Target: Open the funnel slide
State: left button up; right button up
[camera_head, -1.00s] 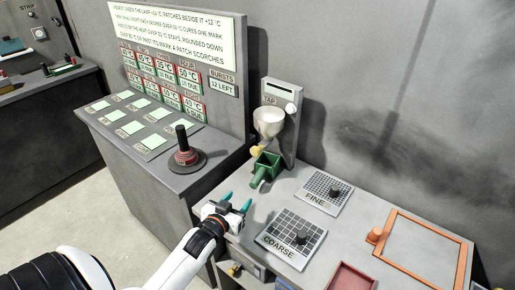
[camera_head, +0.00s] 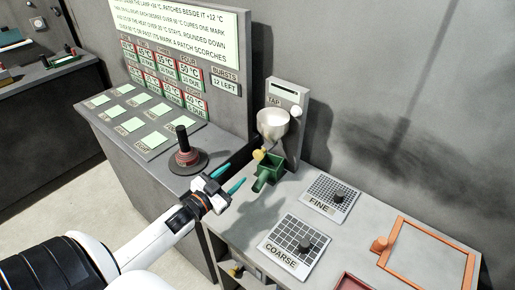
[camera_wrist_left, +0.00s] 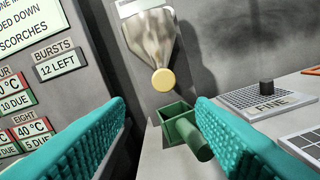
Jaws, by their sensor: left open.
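The funnel (camera_head: 272,122) is a pale, shiny cone on the grey tap panel (camera_head: 287,97), and it also shows in the left wrist view (camera_wrist_left: 149,40). A yellow round knob, likely the funnel slide's (camera_head: 259,155), sits at its lower end; it also shows in the left wrist view (camera_wrist_left: 163,80). My right gripper is not in view.
Coarse (camera_head: 295,241) and fine (camera_head: 331,197) sieves lie on the bench to the right, near an orange frame (camera_head: 427,222). A black-handled joystick (camera_head: 184,152) stands on the console left of the funnel, close to my left gripper.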

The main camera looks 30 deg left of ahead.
aim_at(257, 157)
pick_arm(q)
jog(key=w, duration=0.2)
jog(key=w+d+p, duration=0.1)
jog(key=w+r, duration=0.1)
jog(key=w, duration=0.1)
jog(key=shift+w+d, duration=0.25)
jog(key=shift+w, duration=0.1)
jog(key=w+p, duration=0.1)
jog(key=w, duration=0.3)
jog(key=shift+w+f, duration=0.1)
jog(key=shift+f, duration=0.1)
jog(key=shift+w+d, duration=0.1)
jog(key=shift+w, duration=0.45)
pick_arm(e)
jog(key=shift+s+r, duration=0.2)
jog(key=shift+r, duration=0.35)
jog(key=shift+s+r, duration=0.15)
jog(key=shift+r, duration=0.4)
pick_arm(q)
jog(key=shift+c, duration=0.2)
grip_shut()
